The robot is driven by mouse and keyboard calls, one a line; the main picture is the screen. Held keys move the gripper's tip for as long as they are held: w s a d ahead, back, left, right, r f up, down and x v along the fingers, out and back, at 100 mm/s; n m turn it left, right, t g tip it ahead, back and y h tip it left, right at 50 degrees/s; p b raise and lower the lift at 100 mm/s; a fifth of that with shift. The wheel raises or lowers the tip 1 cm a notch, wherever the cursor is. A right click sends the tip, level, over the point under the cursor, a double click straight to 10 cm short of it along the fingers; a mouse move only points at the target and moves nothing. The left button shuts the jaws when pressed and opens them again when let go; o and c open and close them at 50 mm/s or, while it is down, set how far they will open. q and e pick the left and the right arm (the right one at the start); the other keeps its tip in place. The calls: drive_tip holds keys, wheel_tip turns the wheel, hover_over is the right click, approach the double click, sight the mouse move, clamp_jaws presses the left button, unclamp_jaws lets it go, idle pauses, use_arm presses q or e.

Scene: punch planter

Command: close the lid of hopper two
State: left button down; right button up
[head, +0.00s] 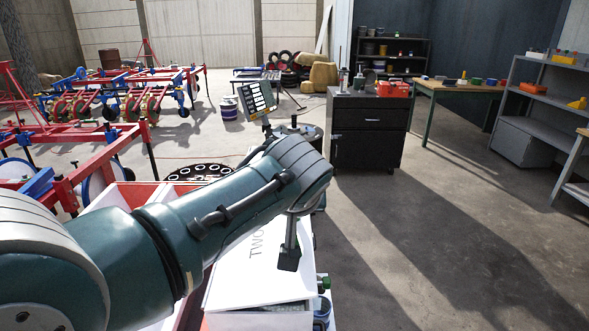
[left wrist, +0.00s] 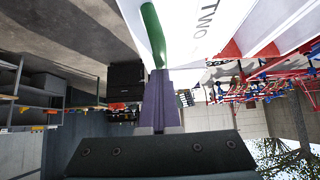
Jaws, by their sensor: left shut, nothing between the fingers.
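The white lid marked TWO (head: 245,275) is in the lower middle of the head view, partly hidden by my left arm. Its white panel and lettering also show at the top of the left wrist view (left wrist: 190,45). A grey strip (head: 265,307) shows along the lid's near edge; I cannot tell whether the lid is fully down. My left gripper (head: 288,261) points down at the right part of the lid, shut and empty. It looks close to the panel, but contact is unclear. Its fingers show in the left wrist view (left wrist: 160,85). My right gripper is not in view.
A green part (head: 323,284) sits at the lid's right side. Red and white hopper walls (head: 125,195) lie left, behind my arm. A tilted panel (head: 257,99) stands behind. A black cabinet (head: 367,130) stands farther back. The floor to the right is clear.

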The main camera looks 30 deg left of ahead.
sight(302, 244)
use_arm(q)
drive_tip(key=f+b, duration=0.2)
drive_tip(key=d+f+b, duration=0.1)
drive_tip(key=shift+w+d+y, duration=0.1)
drive_tip(key=shift+w+y, duration=0.2)
drive_tip(key=shift+w, duration=0.1)
drive_tip(key=shift+w+d+f+b, duration=0.2)
drive_tip(key=shift+f+b, duration=0.1)
drive_tip(key=shift+b, duration=0.3)
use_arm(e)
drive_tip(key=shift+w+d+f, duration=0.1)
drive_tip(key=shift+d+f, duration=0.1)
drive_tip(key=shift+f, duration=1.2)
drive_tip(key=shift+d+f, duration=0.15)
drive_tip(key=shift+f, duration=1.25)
